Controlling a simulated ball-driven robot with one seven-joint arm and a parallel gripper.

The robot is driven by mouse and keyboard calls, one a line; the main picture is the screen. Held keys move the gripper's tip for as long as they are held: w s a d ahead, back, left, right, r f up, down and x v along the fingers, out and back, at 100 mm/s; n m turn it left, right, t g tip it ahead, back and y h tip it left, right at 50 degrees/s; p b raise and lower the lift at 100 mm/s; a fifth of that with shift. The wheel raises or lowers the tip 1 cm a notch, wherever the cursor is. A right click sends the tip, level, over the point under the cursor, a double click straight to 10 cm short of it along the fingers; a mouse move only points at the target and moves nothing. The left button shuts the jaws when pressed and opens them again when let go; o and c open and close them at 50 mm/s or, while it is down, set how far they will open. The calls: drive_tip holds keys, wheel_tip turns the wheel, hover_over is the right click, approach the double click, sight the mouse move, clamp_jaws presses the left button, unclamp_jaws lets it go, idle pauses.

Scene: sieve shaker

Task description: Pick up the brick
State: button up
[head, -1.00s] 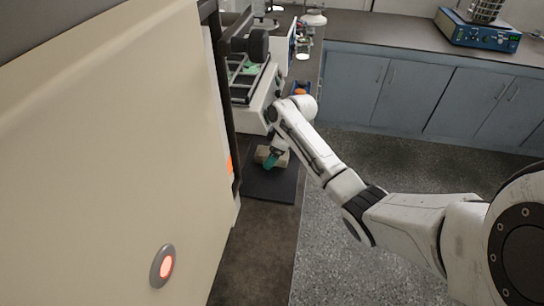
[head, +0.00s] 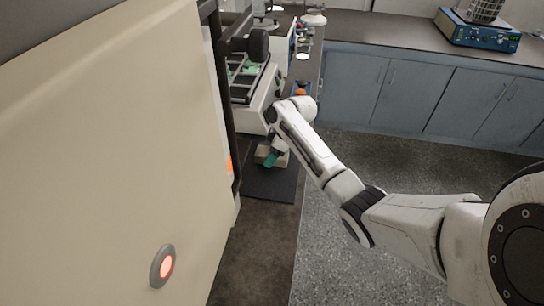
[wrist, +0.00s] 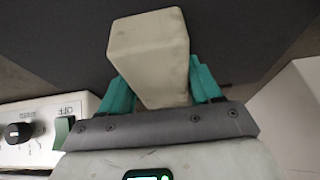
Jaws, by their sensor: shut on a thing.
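The brick (wrist: 150,58) is a pale beige block. In the wrist view it sits between the two teal fingers of my gripper (wrist: 158,88), which are shut on its sides. In the head view the brick (head: 263,152) shows small beside the teal fingers of my gripper (head: 271,159), over the dark mat (head: 272,186) on the counter. My gripper and wrist hide part of the brick there. I cannot tell whether the brick touches the mat or hangs just above it.
A white machine with a knob and an OFF switch (wrist: 62,130) stands close to the left in the wrist view. A large cream cabinet (head: 110,150) fills the left of the head view. A blue instrument (head: 478,32) stands on the far counter.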

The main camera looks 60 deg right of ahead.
drive_tip(key=c, duration=0.4)
drive_tip(key=shift+r, duration=0.15)
drive_tip(key=shift+r, duration=0.15)
wheel_tip(320, 180, up, 2)
drive_tip(key=shift+w+r, duration=0.1)
drive_tip(key=shift+r, duration=0.15)
drive_tip(key=s+a+r+p, duration=0.3)
drive_tip(key=s+a+r, duration=0.2)
drive_tip(key=s+r, duration=0.5)
drive_tip(key=s, duration=0.3)
drive_tip(key=shift+s+r, duration=0.15)
drive_tip(key=shift+r, duration=0.1)
